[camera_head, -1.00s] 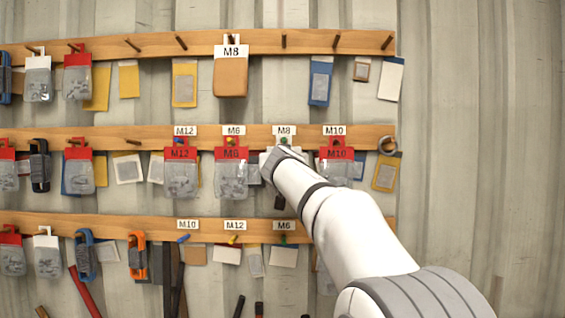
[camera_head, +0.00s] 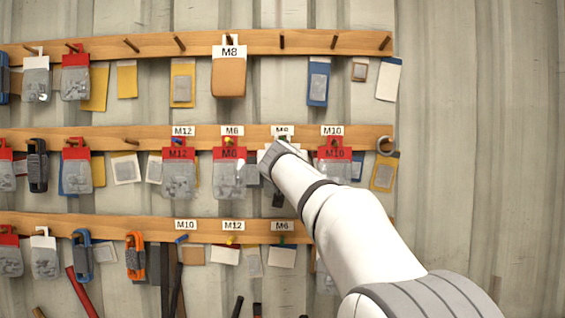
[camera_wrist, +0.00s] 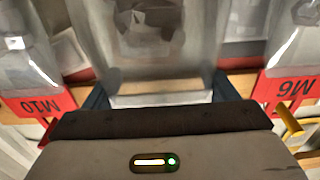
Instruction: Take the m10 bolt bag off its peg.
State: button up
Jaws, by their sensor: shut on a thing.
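My gripper (camera_wrist: 160,98) is shut on a clear bag (camera_wrist: 148,50) with dark contents, seen between its two dark jaws in the wrist view. The bag's header is hidden by my gripper, so I cannot read its size. In the head view my gripper (camera_head: 281,149) is at the middle rail, just under the M8 label (camera_head: 283,130), and covers the peg there. Whether the bag is still on the peg cannot be told. A red-headed bag reading M10 (camera_head: 334,154) hangs to the right, partly behind my arm.
Red-headed M6 (camera_head: 229,168) and M12 (camera_head: 179,170) bags hang left of my gripper. The M6 and M10 bags flank it closely in the wrist view. Below is another rail (camera_head: 130,229) with pegs labelled M10, M12 and M6. The wall right of the rails is bare.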

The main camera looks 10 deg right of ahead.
jog(key=shift+s+a+r+b, duration=0.15)
jog(key=shift+s+b, duration=0.1)
jog(key=shift+s, duration=0.3)
jog(key=shift+s+a+f+b, duration=0.1)
jog(key=shift+s+b, duration=0.1)
jog(key=shift+s, duration=0.3)
jog(key=shift+s+a+r+b, duration=0.15)
jog(key=shift+s+b, duration=0.1)
jog(key=shift+s, duration=0.3)
jog(key=shift+s+a+b, duration=0.25)
jog(key=shift+s+b, duration=0.5)
jog(key=shift+s, duration=0.5)
jog(key=shift+s+a+b, duration=0.2)
jog(key=shift+s+b, duration=0.5)
jog(key=shift+s, duration=0.5)
